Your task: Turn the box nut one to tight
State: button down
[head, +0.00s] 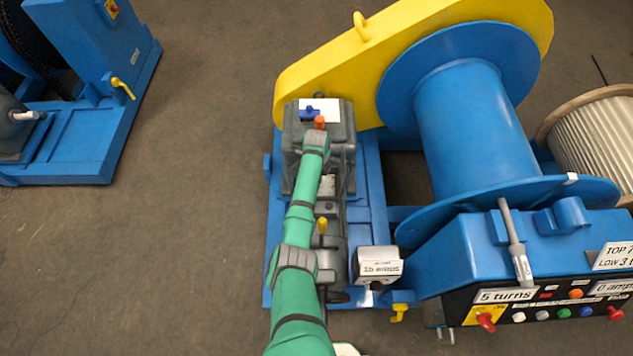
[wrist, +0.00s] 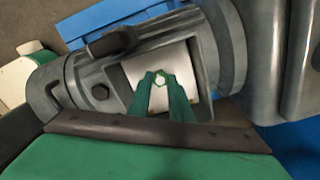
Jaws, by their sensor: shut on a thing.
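In the wrist view, my gripper (wrist: 162,92) has its two green fingers close together around a small pale hexagonal nut (wrist: 160,79). The nut stands in front of a cream plate (wrist: 190,67) set in a grey housing (wrist: 228,45). The fingertips touch the sides of the nut, and the fingers hide part of the plate below it. No label marks which nut this is. In the head view, my green arm reaches over the grey drive unit, and it hides the fingers and nut. A pale plate (head: 327,185) shows beside my arm there.
The grey gearbox (head: 349,145), with an orange cap (head: 320,122), stands beyond my arm. Open floor (head: 170,230) lies to the left.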

jog(key=shift+r, duration=0.1)
dwell(0.3)
jog(key=c, duration=1.6)
grip_release()
notch_tip(320, 180, up, 11)
jog(key=shift+f, duration=0.1)
